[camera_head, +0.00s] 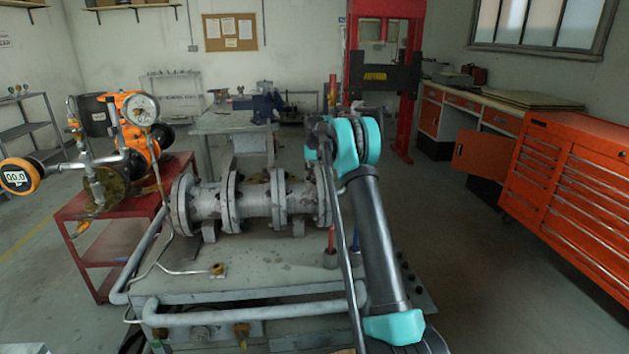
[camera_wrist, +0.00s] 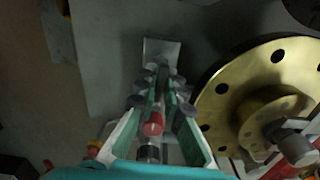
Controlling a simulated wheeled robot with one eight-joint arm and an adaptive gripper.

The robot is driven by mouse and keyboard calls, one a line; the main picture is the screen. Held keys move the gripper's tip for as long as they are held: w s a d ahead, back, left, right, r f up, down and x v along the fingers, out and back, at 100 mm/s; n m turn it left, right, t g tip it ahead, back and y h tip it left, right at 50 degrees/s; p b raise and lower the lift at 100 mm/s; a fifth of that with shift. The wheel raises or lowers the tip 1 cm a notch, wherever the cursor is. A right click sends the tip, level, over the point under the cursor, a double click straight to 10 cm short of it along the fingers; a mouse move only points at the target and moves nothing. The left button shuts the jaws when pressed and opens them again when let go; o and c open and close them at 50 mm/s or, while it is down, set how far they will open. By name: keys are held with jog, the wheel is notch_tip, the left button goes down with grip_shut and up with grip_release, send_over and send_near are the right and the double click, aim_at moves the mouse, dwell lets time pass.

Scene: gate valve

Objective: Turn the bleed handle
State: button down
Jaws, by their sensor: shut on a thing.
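My gripper (camera_wrist: 162,88) shows in the wrist view, its two green-and-grey fingers closed together on a thin part between them. A small red piece (camera_wrist: 153,125) with a dark end shows between the fingers, and I take it as part of the bleed handle. The fingers hide most of what they grip. A brass flange (camera_wrist: 232,72) with bolt holes stands close to the right of the fingers. In the head view my own arm hides the gripper and the handle. The grey flanged pipe assembly (camera_head: 257,201) lies on the bench left of my arm.
A red cart (camera_head: 100,207) with an orange actuator (camera_head: 137,104) and gauges stands at the left. An orange tool cabinet (camera_head: 570,180) stands at the right. Floor between bench and cabinet is clear.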

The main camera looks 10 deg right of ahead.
dwell(0.3)
jog(key=c, duration=1.6)
grip_release()
notch_tip(320, 180, up, 12)
